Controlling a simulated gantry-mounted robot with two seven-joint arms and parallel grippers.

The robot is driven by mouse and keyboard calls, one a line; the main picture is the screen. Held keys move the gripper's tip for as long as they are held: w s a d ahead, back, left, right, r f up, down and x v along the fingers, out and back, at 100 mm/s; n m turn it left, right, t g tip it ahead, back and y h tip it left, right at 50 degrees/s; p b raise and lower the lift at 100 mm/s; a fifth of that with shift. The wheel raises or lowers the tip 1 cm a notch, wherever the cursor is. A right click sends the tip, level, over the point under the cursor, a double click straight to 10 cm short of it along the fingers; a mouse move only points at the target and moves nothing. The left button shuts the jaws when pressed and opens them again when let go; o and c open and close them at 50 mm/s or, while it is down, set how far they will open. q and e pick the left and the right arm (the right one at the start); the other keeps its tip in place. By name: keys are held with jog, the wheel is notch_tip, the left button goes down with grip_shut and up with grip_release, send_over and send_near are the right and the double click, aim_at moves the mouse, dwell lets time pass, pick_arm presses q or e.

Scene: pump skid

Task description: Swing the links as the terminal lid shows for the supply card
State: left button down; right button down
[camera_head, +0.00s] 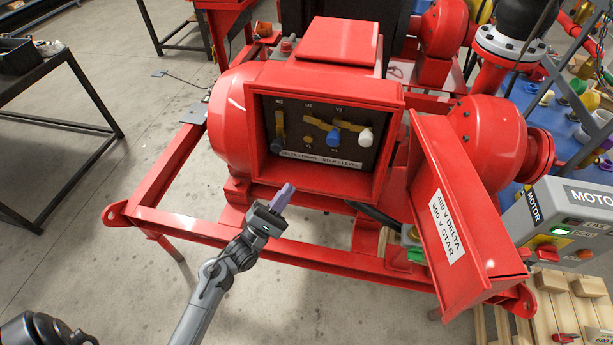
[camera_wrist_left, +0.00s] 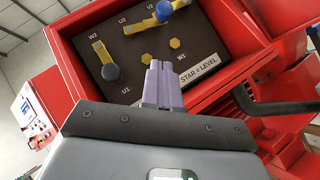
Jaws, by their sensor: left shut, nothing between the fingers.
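The open terminal box (camera_head: 390,150) holds a dark panel with three yellow links. The left link (camera_head: 280,122), with a dark knob (camera_head: 277,145), points down from W2; in the wrist view it runs towards U1 (camera_wrist_left: 103,54). The link with the blue knob (camera_head: 333,138) and the one with the white knob (camera_head: 366,136) lie roughly level along the top row. Two bare hex terminals (camera_wrist_left: 147,58) show below. The hinged lid (camera_head: 455,200) reads 400 V DELTA, 690 V STAR. My left gripper (camera_head: 284,196) is shut and empty, in front of the box, below the panel.
A strip under the panel (camera_head: 320,161) reads DELTA = DOWN, STAR = LEVEL. The open lid stands out to the right of the box. A grey MOTOR control box (camera_head: 545,215) is farther right. The red skid frame (camera_head: 170,220) surrounds the motor. No supply card is legible.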

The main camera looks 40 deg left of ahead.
pick_arm(q)
send_near(330, 144)
jog(key=w+a+r, duration=0.1)
jog(key=w+a, duration=0.1)
jog(key=w, duration=0.3)
jog(key=shift+w+d+r, duration=0.2)
jog(key=shift+d+r, duration=0.2)
jog(key=shift+d, duration=0.05)
jog(key=shift+w+d+r, duration=0.25)
jog(key=shift+d+r, duration=0.15)
jog(key=shift+r, duration=0.05)
jog(key=p, duration=0.1)
jog(key=r+p, duration=0.1)
jog(key=p, duration=0.1)
jog(key=shift+w+d+r, duration=0.15)
jog(key=shift+d+r, duration=0.05)
jog(key=shift+d, duration=0.1)
jog(key=shift+w+d+p, duration=0.1)
jog(key=shift+d+p, duration=0.1)
jog(key=shift+p, duration=0.4)
jog(key=shift+f, duration=0.15)
